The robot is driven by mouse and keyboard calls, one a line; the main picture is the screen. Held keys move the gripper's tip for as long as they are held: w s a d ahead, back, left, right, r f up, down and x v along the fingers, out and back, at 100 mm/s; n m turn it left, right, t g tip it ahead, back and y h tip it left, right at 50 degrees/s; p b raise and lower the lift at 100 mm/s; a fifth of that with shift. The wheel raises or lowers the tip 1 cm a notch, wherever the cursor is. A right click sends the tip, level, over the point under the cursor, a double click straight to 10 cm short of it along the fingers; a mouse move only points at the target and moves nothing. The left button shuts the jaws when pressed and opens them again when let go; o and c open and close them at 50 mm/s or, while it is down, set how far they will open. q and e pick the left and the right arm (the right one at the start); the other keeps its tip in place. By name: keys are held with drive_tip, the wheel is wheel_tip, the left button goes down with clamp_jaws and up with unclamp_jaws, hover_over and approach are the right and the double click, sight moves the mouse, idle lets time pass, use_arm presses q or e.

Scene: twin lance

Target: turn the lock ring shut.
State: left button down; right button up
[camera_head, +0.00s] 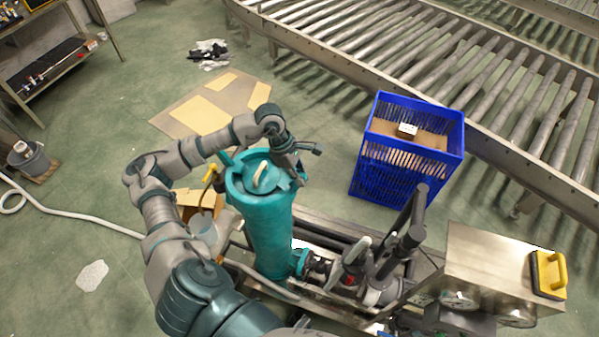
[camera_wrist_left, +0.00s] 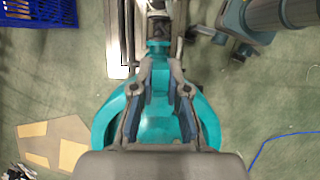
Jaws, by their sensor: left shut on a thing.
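A tall teal cylinder (camera_head: 268,238) stands upright on a metal cart, with a teal lock ring (camera_head: 246,186) on its top and a cream-coloured handle (camera_head: 265,178) in the middle. My left gripper (camera_head: 297,165) reaches over the top from behind and is at the right edge of the ring. In the left wrist view, its two fingers (camera_wrist_left: 160,75) straddle a teal part of the ring (camera_wrist_left: 102,128) and are shut on it. The contact at the fingertips is partly hidden by the fingers. My right gripper shows in neither view.
A blue crate (camera_head: 385,180) with a cardboard piece in it stands to the right. Pipe fittings and dark levers (camera_head: 410,228) rise from the cart, near a metal box (camera_head: 490,265). A roller conveyor (camera_head: 440,70) runs behind. Flat cardboard (camera_head: 235,95) lies on the floor.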

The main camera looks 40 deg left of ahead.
use_arm(q)
drive_tip(key=shift+s+f, duration=0.1)
drive_tip(key=shift+s, duration=0.05)
drive_tip(key=c, duration=1.2)
unclamp_jaws()
drive_tip(key=shift+s, duration=0.1)
drive_tip(key=shift+o, duration=0.2)
drive_tip(key=shift+d, duration=0.1)
drive_tip(key=shift+a+r, duration=0.2)
drive_tip(key=shift+r, duration=0.3)
drive_tip(key=v, duration=1.1)
